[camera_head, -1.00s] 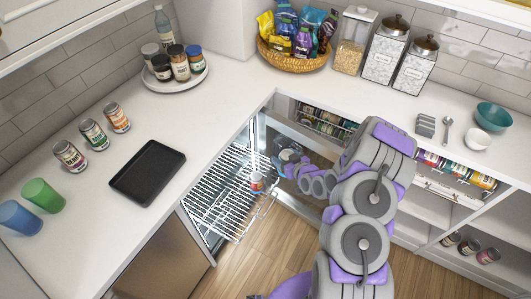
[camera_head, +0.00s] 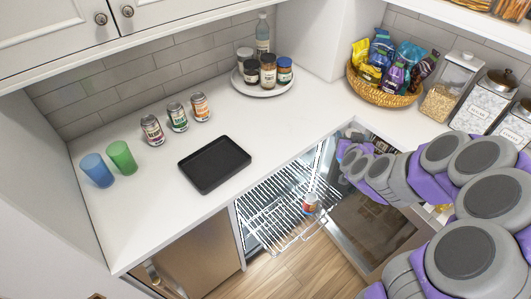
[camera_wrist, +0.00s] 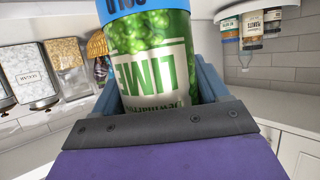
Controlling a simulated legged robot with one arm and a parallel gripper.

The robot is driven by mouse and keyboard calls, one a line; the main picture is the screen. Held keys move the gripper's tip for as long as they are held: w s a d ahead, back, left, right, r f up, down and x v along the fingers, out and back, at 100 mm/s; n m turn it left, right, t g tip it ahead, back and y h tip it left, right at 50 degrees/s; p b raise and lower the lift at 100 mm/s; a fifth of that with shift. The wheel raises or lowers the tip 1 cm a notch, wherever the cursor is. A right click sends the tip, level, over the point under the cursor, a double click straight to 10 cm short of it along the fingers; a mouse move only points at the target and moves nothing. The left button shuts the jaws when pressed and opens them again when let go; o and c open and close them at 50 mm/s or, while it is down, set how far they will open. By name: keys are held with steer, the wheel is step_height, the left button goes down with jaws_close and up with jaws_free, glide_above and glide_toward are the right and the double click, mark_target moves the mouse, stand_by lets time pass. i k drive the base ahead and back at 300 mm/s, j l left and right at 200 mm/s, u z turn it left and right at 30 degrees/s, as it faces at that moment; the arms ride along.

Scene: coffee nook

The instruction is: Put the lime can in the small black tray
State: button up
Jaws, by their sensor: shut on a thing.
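The lime can (camera_wrist: 150,60) fills the middle of the wrist view, upside down there, with a green label and a blue end. My gripper (camera_wrist: 158,88) is shut on it, one jaw on each side. In the head view the end of my arm is over the open fridge by the counter corner, and the can cannot be made out clearly. The small black tray (camera_head: 214,163) lies flat and empty on the left counter, to the left of my arm.
Three cans, one with a green label (camera_head: 177,117), stand behind the tray. Blue and green cups (camera_head: 122,156) stand left of it. The pulled-out wire rack (camera_head: 280,212) holds one can (camera_head: 310,203). A plate of jars (camera_head: 264,84) and snack basket (camera_head: 382,92) stand behind.

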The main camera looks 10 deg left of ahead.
mark_target(227, 157)
steer(key=j+u, duration=0.1)
steer(key=u, duration=0.6)
steer(key=i+u, duration=0.15)
steer(key=u, duration=0.2)
steer(key=j, duration=0.05)
